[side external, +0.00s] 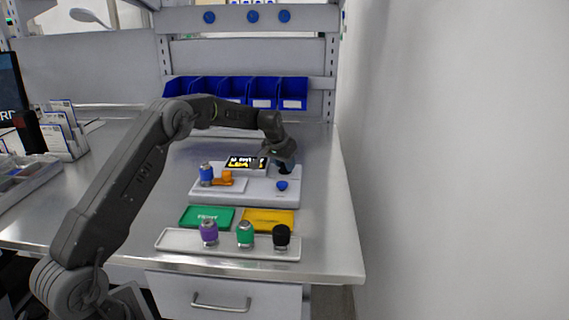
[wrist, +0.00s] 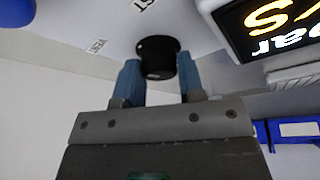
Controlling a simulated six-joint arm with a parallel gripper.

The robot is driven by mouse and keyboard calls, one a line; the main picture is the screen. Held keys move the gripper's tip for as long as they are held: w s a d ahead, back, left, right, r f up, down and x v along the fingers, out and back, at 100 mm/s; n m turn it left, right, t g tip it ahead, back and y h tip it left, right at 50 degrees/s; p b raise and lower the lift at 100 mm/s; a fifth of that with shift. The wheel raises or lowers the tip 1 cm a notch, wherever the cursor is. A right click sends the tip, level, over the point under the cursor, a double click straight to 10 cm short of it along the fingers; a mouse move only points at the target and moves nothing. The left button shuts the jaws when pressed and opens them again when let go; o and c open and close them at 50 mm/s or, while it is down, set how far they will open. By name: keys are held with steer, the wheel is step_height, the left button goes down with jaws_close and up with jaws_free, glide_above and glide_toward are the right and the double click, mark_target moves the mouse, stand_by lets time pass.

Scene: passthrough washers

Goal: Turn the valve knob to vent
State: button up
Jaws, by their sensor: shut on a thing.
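The valve knob (wrist: 157,52) is a short black cylinder on the light panel. In the wrist view it sits between the two blue fingers of my gripper (wrist: 159,78), which is shut on it. A small label that looks like VENT (wrist: 97,46) lies to the left of the knob, and another label (wrist: 145,4), cut off by the top edge, lies above it. I cannot tell which way the knob points.
A lit display (side external: 247,163) stands close to my gripper. A blue knob (side external: 282,185) is in front of it; a blue-topped fitting (side external: 206,172) and orange part (side external: 228,178) are left. Green (side external: 207,217) and yellow (side external: 268,220) trays and a rack (side external: 178,241) lie nearer.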

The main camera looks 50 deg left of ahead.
steer(key=shift+d+n+g+y, duration=0.1)
steer(key=shift+n+g+y, duration=0.3)
steer(key=shift+n, duration=1.15)
steer(key=shift+n+g+y, duration=0.2)
steer(key=shift+n+y, duration=0.4)
steer(key=shift+n, duration=0.95)
steer(key=o, duration=0.9)
steer(key=v, duration=1.3)
steer(key=shift+d+r, duration=0.15)
steer(key=shift+r, duration=0.25)
